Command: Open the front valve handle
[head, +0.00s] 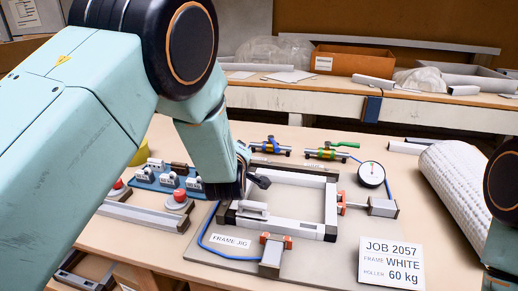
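Two small valves stand on the bench behind the frame jig. The right valve (326,154) has a green handle (343,144) that sticks out to the right. Small labels lie in front of them, too small to read, so I cannot tell which is the front valve. My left gripper (254,181) points down at the back left corner of the jig, in front of and apart from the blue-handled valve. Its fingers are dark and partly hidden by the wrist. My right gripper is out of view.
A white frame (333,205) lies in the jig with clamps at its front (273,255) and right (381,206). A gauge (371,174) stands beside the right valve. Red-button boxes (179,198) and a blue switch panel (165,177) are left. A white roll (462,185) lies right.

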